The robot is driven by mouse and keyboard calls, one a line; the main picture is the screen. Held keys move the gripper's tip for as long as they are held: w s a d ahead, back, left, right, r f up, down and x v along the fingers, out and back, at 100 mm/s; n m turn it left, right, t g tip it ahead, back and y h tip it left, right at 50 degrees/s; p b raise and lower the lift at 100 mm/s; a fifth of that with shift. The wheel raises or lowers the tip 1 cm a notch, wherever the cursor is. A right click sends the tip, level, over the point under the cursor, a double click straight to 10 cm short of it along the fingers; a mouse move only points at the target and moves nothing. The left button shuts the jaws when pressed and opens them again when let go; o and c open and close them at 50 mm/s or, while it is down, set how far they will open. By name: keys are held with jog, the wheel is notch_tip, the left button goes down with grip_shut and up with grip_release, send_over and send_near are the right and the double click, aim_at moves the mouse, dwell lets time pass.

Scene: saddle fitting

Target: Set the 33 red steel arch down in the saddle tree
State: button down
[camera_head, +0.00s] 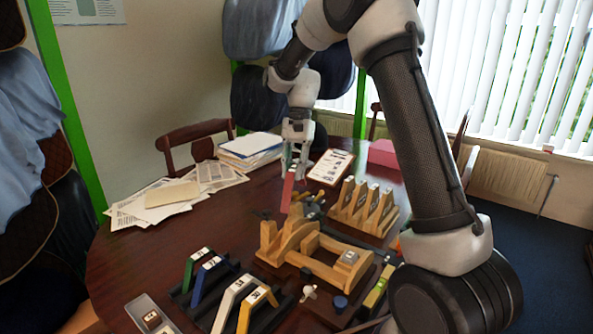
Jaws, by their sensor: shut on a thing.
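The red steel arch (287,191) hangs below my gripper (295,170), near the middle of the picture. My gripper is shut on its upper part and holds it tilted. Any number on it is too small to read. The wooden saddle tree (328,270) stands on the table in front of the gripper, lower in the picture. The arch shows above and behind the tree's rear left part. I cannot tell from this one view how far apart they are. No arch shows seated in the tree.
A dark rack (209,304) at lower left holds green, blue, cream and yellow arches. A slotted wooden stand (363,207) is right of the gripper. A clipboard (331,167), papers (160,201) and a grey tray (146,311) lie on the table (126,256).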

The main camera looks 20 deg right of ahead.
jog(key=s+m, duration=0.1)
jog(key=s+a+m, duration=0.1)
jog(key=s+m+y, duration=0.1)
jog(key=shift+s+a+m+t, duration=0.2)
jog(key=shift+a+m+t, duration=0.1)
jog(key=shift+t, duration=0.1)
send_over(290, 221)
jog(key=w+d, duration=0.1)
jog(key=shift+d+f, duration=0.1)
jog(key=shift+f, duration=3.1)
jog(key=shift+f, duration=2.05)
